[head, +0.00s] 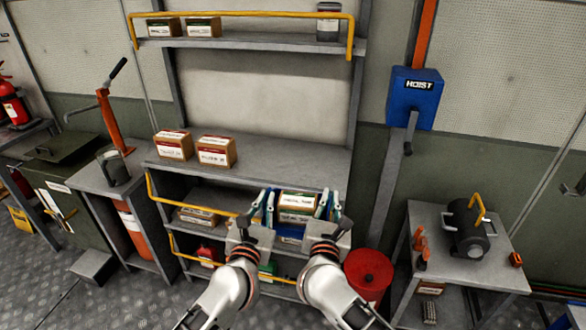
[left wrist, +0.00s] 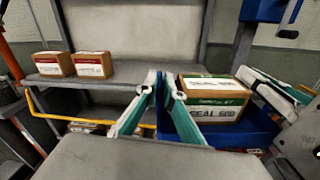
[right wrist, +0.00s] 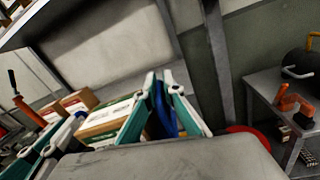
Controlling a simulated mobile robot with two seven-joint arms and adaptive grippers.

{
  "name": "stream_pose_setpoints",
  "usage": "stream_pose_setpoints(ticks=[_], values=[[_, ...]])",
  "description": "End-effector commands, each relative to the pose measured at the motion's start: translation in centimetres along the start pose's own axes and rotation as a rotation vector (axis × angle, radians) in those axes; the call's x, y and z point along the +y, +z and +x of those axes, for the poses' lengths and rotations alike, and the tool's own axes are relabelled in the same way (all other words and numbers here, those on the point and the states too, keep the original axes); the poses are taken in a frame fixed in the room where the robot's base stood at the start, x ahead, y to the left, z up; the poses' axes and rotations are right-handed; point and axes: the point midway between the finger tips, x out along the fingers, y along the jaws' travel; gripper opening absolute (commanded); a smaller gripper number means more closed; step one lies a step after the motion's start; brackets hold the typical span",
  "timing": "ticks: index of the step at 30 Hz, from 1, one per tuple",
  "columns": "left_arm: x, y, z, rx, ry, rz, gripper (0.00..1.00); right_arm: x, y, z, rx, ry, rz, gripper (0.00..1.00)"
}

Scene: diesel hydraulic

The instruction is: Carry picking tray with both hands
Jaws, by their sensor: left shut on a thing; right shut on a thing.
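The blue picking tray (head: 290,232) is held between my two grippers in front of the shelf unit. The tray's blue wall also shows in the left wrist view (left wrist: 245,136). My left gripper (head: 262,205) is shut on the tray's left wall; its fingers show in the left wrist view (left wrist: 170,100). My right gripper (head: 328,205) is shut on the tray's right wall, seen in the right wrist view (right wrist: 163,100). The tray's underside is hidden.
Two boxes (head: 195,148) stand on the grey shelf (head: 270,160) behind the tray, with bare shelf to their right. A yellow rail (head: 190,208) edges the lower shelf. A red drum (head: 369,272) stands at right, near a side table (head: 430,225).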

Motion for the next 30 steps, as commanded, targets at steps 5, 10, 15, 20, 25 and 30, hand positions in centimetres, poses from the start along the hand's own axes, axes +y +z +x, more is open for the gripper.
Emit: stream_pose_setpoints(ticks=[5, 10, 15, 20, 25, 30], values=[[-0.2, -0.1, -0.1, 0.001, -0.004, 0.001, 0.0, 0.2, 0.3, 0.1, -0.006, 0.003, 0.002, 0.0], [-0.2, -0.1, -0.1, 0.0, -0.004, 0.001, 0.0, 0.2, 0.3, 0.0, -0.006, 0.003, 0.002, 0.0], [-0.3, 0.1, -0.7, 0.0, -0.005, 0.0, 0.0, 0.1, 0.5, -0.6, -0.005, 0.004, 0.002, 0.0], [-0.6, 0.5, -2.3, 0.0, -0.005, 0.001, 0.0, -0.2, 0.9, -2.2, -0.004, 0.004, 0.003, 0.0], [-0.9, 1.2, -4.5, 0.001, -0.006, -0.001, 0.0, -0.5, 1.5, -4.3, -0.004, 0.003, 0.004, 0.0], [-1.2, 1.8, -6.5, 0.001, -0.005, 0.0, 0.0, -0.8, 2.1, -6.5, -0.004, 0.004, 0.004, 0.0]])
